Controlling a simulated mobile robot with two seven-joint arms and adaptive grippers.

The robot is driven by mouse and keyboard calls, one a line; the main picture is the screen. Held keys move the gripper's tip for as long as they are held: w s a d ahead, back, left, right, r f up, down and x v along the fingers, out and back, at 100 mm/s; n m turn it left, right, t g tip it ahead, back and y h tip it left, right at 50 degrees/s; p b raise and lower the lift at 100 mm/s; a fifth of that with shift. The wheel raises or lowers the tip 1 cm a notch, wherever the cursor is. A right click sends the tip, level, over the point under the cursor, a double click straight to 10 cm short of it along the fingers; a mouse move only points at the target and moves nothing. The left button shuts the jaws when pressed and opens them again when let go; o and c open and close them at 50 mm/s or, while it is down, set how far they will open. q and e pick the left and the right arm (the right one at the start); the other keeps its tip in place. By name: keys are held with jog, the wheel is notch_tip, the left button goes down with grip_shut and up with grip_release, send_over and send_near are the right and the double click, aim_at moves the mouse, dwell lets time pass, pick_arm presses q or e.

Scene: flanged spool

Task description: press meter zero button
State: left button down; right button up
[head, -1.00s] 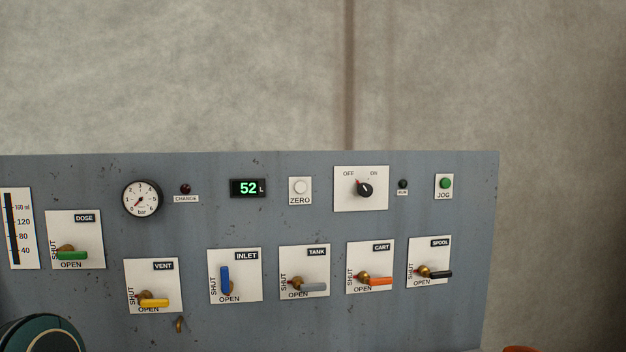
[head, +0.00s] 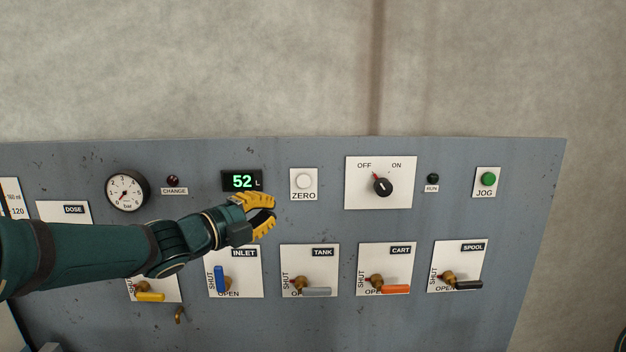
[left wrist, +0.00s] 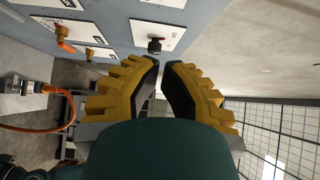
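The white zero button (head: 304,181) sits on a pale plate marked ZERO on the grey panel, in the head view. The meter display (head: 242,181) to its left reads 52 L in green. My left gripper (head: 273,214) is in front of the panel, below and left of the button and apart from it. In the left wrist view its yellow fingers (left wrist: 162,64) show a narrow gap between the tips, with nothing held. The zero button is not recognisable in that view. My right gripper is not in view.
Right of the button are the OFF/ON knob (head: 382,187) and the green JOG button (head: 488,179). Below is a row of valve levers, including the blue INLET lever (head: 220,278) and grey TANK lever (head: 316,292). My left arm covers part of the panel's left side.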

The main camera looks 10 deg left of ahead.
aim_at(304, 181)
pick_arm(q)
jog(key=shift+s+a+r, duration=0.1)
jog(key=shift+s, duration=0.05)
jog(key=w+a+p+x, duration=0.1)
jog(key=a+p+x, duration=0.1)
jog(key=x, duration=1.1)
jog(key=shift+w+a, duration=0.15)
jog(key=shift+a, duration=0.1)
